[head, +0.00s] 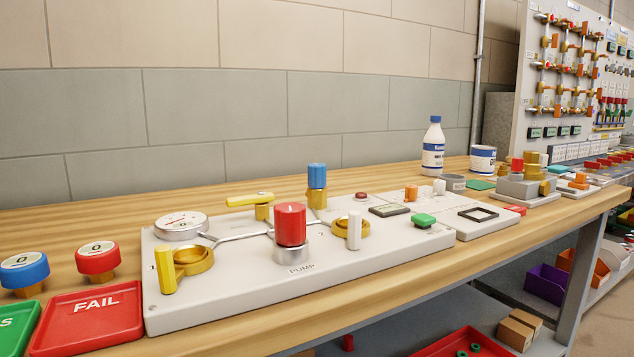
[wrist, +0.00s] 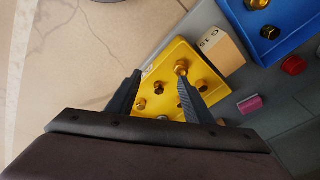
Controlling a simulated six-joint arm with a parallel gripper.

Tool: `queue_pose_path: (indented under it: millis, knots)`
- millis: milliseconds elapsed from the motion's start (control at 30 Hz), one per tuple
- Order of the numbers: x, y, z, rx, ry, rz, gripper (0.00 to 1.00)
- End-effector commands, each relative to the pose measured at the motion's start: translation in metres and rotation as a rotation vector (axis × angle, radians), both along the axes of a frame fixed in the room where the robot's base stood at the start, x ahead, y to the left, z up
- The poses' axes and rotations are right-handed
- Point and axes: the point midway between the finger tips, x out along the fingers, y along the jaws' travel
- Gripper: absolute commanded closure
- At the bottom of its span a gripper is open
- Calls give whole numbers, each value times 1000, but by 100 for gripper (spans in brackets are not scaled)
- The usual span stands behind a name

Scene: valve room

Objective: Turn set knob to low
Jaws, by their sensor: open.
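A white panel (head: 210,303) lies on the wooden bench in the head view. A red knob (head: 291,224) on a grey base above the printed word PUMP stands near its middle. Small orange (head: 411,192) and white (head: 439,186) knobs stand toward its right end. I cannot read a "set" or "low" label, so I cannot tell which knob is the set knob. My gripper (wrist: 160,76) shows only in the wrist view, open and empty. It is over a yellow tray (wrist: 180,50) with brass pieces, with no knob between its fingers.
The panel also carries a gauge (head: 181,225), yellow-handled valves and a green button (head: 424,219). A red FAIL tray (head: 91,317) lies left of it, a bottle (head: 433,148) behind. In the wrist view, a blue tray (wrist: 244,28) and a labelled block (wrist: 222,50) lie near my gripper.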

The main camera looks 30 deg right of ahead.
Motion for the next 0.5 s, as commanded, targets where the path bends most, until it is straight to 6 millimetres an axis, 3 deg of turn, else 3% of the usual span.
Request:
queue_pose_path:
  millis: [33, 500]
  knots:
    - [-2, -10, 26, 11, -8, -75, 53]
    - [-32, -98, 138, 106, -126, -809, 53]
